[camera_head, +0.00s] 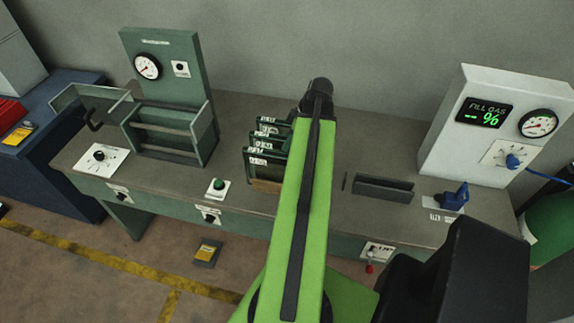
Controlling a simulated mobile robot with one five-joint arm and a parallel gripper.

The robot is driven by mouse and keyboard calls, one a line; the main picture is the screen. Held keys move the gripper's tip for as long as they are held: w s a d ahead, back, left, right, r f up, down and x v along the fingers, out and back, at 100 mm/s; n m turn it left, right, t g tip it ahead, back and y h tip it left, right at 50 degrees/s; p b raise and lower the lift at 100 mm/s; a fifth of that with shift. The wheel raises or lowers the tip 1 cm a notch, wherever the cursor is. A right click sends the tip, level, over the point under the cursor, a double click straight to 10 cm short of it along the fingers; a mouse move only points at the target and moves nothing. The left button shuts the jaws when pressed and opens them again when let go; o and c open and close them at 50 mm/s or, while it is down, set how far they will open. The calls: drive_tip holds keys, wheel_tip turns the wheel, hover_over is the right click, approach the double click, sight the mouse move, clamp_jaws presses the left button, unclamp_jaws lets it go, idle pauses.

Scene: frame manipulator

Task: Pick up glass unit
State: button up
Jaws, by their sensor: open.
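Several upright glass units (260,169) with dark edges and white labels stand one behind another near the middle of the grey bench. My green arm passes just to the right of them and covers their right side. The arm reaches away from the camera and ends in a dark joint behind the units. My gripper's fingers are hidden behind the arm, so I cannot see how they sit relative to the glass.
A green press-like frame with a gauge (165,75) and an open box (168,137) stands left on the bench (240,205). A dark slotted holder (383,188) and a white gas panel (492,125) stand right. A pedal (207,252) lies on the floor.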

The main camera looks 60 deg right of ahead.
drive_tip(key=shift+w+f, duration=0.1)
drive_tip(key=b+x, duration=0.4)
drive_tip(key=x, duration=0.1)
drive_tip(key=shift+c, duration=0.4)
clamp_jaws()
idle(0.9)
